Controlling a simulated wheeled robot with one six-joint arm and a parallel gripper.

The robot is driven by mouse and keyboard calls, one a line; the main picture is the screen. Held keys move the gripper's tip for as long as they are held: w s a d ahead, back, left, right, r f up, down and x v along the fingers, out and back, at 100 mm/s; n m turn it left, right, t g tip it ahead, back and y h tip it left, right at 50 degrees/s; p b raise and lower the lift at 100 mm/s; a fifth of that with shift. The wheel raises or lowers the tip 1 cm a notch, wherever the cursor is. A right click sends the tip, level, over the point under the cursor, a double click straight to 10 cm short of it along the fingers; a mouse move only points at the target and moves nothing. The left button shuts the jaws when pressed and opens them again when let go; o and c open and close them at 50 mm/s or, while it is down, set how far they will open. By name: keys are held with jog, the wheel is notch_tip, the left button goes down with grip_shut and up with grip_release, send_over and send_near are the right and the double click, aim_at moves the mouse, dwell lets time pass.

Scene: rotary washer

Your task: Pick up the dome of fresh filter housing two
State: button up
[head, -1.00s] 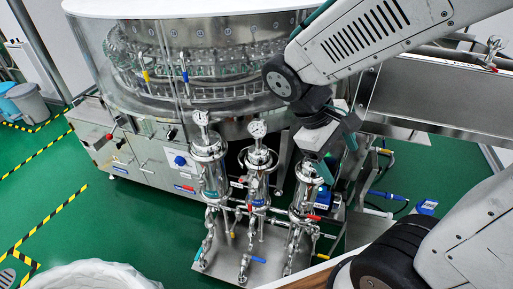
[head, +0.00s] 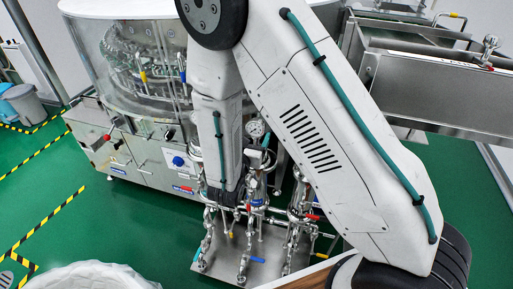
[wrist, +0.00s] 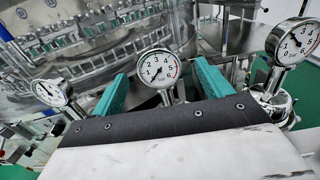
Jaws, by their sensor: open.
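Filter housing two is the middle of three steel housings. In the head view its round pressure gauge (head: 255,129) shows between my arm links, which cover most of its dome. In the wrist view my gripper (wrist: 159,72) has its two teal fingers spread apart, with the middle gauge (wrist: 158,68) seen between them. The fingers look empty; whether they touch anything cannot be told. The dome under this gauge is hidden behind my gripper body.
In the wrist view another gauge (wrist: 48,93) stands at left, and a third gauge (wrist: 293,42) at right above a shiny dome (wrist: 276,102). The rotary washer (head: 120,60) stands behind. Pipes and valves rise from a steel base plate (head: 215,262).

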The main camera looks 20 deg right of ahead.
aim_at(255, 128)
jog(key=x, duration=0.6)
jog(key=shift+w+f, duration=0.35)
jog(key=shift+w, duration=0.1)
grip_shut()
